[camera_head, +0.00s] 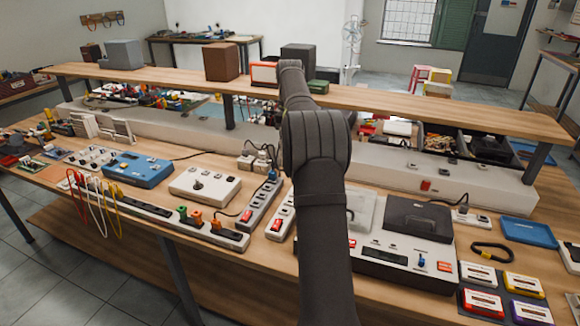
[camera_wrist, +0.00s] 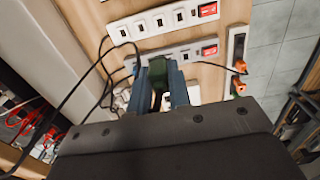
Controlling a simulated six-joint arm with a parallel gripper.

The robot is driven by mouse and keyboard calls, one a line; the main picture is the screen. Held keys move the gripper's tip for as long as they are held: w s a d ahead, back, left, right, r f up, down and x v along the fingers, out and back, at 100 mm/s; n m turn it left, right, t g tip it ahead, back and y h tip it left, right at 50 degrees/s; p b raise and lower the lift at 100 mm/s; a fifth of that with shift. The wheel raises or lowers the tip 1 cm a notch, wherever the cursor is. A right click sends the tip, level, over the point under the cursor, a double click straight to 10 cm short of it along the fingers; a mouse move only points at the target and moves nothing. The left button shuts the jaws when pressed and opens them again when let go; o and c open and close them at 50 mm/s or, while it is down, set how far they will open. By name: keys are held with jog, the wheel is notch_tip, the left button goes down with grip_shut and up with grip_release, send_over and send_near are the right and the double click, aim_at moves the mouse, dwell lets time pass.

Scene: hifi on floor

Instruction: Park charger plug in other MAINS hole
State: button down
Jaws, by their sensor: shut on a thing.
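My gripper (camera_wrist: 158,88) shows in the wrist view with its two blue-grey fingers shut on a dark green plug (camera_wrist: 158,70). Its prongs are hidden, so I cannot tell whether it touches a socket. A black cord (camera_wrist: 107,50) curves past the plug's left side. In the head view my arm hides the gripper. No MAINS label is readable.
Another strip holds orange plugs (camera_wrist: 240,66) near the bench edge. A blue box (camera_head: 140,169), a white box (camera_head: 204,187) and a grey device (camera_head: 405,240) stand on the bench. A raised wooden shelf (camera_head: 400,107) crosses behind.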

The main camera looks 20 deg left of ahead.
notch_tip(320, 180, up, 6)
jog(key=shift+r, duration=0.25)
jog(key=shift+s+a, duration=0.15)
jog(key=shift+a, duration=0.1)
jog(key=shift+s+a+f, duration=1.55)
jog(key=shift+s+f, duration=1.85)
jog(key=shift+f, duration=0.9)
jog(key=shift+s+a+f, duration=1.6)
jog(key=shift+s+f, duration=1.8)
jog(key=shift+f, duration=0.9)
jog(key=shift+s+a+f, duration=1.55)
jog(key=shift+s+f, duration=1.85)
jog(key=shift+f, duration=0.9)
jog(key=shift+f, duration=0.95)
jog(key=c, duration=1.3)
grip_release()
jog(key=shift+o, duration=0.2)
